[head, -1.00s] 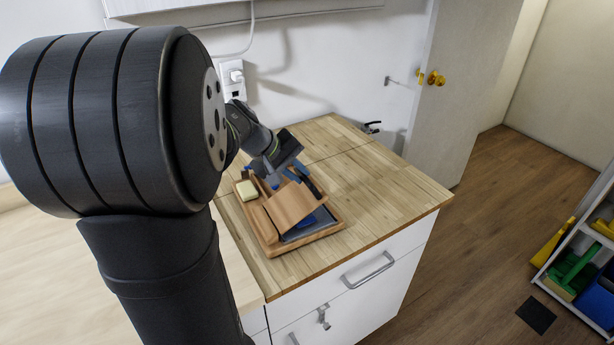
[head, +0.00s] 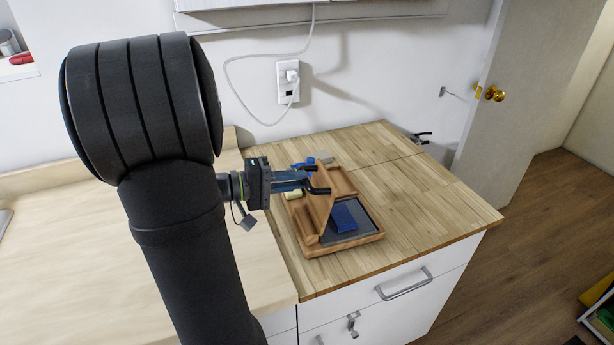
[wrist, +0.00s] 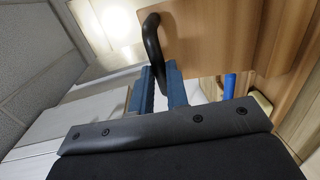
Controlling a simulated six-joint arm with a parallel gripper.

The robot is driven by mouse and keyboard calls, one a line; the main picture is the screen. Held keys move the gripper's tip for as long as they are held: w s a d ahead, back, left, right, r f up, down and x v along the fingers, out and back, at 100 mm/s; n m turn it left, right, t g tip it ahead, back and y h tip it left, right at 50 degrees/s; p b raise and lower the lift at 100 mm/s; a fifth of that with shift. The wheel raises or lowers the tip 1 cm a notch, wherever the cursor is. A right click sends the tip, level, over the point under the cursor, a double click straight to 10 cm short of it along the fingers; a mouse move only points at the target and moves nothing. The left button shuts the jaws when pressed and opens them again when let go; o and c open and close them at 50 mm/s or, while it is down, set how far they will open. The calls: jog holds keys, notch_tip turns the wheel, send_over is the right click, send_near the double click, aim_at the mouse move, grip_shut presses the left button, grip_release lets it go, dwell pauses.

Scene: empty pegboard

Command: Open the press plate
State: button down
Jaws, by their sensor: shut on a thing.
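The wooden press plate (head: 319,214) stands nearly upright on its wooden base tray (head: 346,247). A blue block (head: 344,218) lies on the grey part of the tray, uncovered, to the right of the plate. My gripper (head: 304,181) reaches in from the left at the plate's upper part. In the wrist view, the blue fingers of my gripper (wrist: 160,88) are shut on the plate's curved black handle (wrist: 152,42). The press plate (wrist: 205,35) fills the upper middle of that view.
The wooden countertop (head: 425,195) is clear to the right of the tray. A pale yellow block (head: 293,195) lies at the tray's left, partly hidden by my gripper. A wall outlet with a white cable (head: 288,82) is behind. A black-handled metal item (head: 421,137) sits at the back right.

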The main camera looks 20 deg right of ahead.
jog(key=shift+s+a+f, duration=0.1)
jog(key=shift+a+f, duration=0.7)
jog(key=shift+a, duration=0.3)
jog(key=c, duration=1.4)
grip_release()
jog(key=shift+d, duration=0.1)
jog(key=shift+r, duration=0.15)
jog(key=w+a+r, duration=0.1)
jog(key=a+r, duration=0.1)
jog(key=a, duration=1.5)
jog(key=shift+w+a, duration=0.2)
